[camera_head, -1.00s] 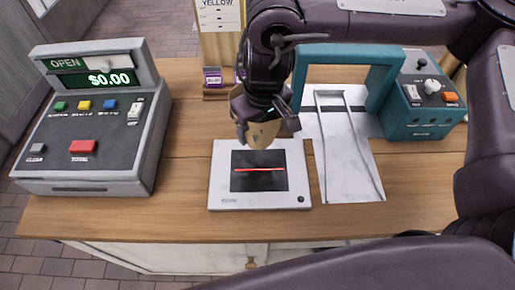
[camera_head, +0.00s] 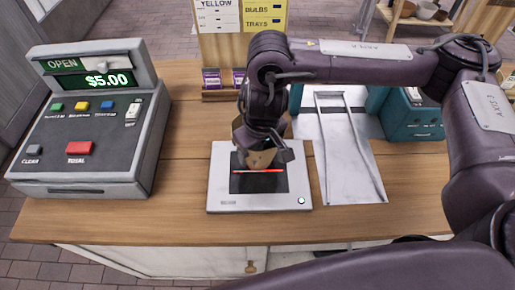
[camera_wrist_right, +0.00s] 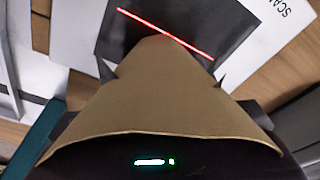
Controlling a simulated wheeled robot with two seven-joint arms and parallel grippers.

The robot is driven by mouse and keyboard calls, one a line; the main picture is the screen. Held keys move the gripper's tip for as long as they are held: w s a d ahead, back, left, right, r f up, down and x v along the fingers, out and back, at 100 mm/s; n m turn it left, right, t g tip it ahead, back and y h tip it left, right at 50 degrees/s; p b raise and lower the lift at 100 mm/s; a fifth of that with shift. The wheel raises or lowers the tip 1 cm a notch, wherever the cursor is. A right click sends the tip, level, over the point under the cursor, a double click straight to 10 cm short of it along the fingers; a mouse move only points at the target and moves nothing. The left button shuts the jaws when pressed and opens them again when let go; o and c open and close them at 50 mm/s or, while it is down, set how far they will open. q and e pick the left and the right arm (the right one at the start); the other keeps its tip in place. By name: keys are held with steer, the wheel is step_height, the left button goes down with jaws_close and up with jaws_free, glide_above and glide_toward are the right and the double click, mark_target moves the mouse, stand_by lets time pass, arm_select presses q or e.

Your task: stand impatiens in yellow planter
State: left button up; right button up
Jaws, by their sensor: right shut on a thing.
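My right gripper (camera_head: 265,152) is shut on a tan, cone-like thing (camera_head: 261,159), perhaps a pot or a paper wrap. It is low over the dark glass of the white scanner (camera_head: 222,190), near the red line. I cannot tell whether it touches the glass. In the right wrist view the tan thing (camera_wrist_right: 165,100) fills the middle, with a fingertip on each side. I cannot make out an impatiens plant or a yellow planter in either view. My left gripper is not in view.
A grey cash register (camera_head: 90,125) reading $5.00 stands at the left. A white metal tray or chute (camera_head: 345,155) and a teal machine (camera_head: 412,122) are to the right. Behind are small purple boxes (camera_head: 211,79) and a sign board (camera_head: 240,18). The wooden counter's front edge is clear.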

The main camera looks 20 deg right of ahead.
steer(key=o, duration=1.1)
steer(key=shift+o, duration=0.2)
